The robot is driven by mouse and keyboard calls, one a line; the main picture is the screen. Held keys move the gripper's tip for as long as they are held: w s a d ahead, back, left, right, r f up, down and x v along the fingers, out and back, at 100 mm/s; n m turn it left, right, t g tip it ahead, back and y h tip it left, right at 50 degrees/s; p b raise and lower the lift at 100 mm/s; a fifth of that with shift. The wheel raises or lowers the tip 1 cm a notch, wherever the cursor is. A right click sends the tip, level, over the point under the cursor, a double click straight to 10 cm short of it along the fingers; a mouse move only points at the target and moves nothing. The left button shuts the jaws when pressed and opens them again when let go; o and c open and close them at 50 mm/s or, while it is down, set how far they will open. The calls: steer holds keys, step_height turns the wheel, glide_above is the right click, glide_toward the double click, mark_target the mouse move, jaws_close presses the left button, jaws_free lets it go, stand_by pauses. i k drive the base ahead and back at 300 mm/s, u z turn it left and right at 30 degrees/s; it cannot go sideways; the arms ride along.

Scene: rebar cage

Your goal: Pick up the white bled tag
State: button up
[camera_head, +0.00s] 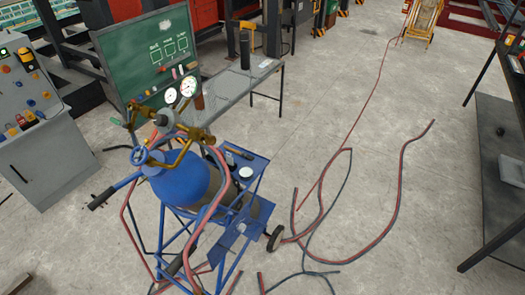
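A small white round item (246,172) lies on the blue tray (257,163) of the gas bottle cart. It is too small to tell whether it is the white bled tag. Small coloured pieces (174,73), some pale, sit along the lower part of the green board (150,50); I cannot read them as tags. My gripper is not in view.
The cart carries a blue cylinder (180,182) with gauges (188,86) and hoses. Red and dark hoses (392,215) lie across the floor. A control console (38,120) stands left, a grey table (232,88) behind, a dark bench (500,150) right. Floor (330,110) between is mostly open.

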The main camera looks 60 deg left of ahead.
mark_target(229, 160)
steer(key=i, duration=1.2)
steer(key=u, duration=0.5)
steer(key=k, duration=0.2)
steer(key=u, duration=3.6)
steer(key=i, duration=0.55)
steer(key=u, duration=0.25)
steer(key=k, duration=0.6)
steer(key=z, duration=0.2)
steer(key=i, duration=0.55)
steer(key=u, duration=0.2)
steer(key=k, duration=0.45)
steer(key=z, duration=0.05)
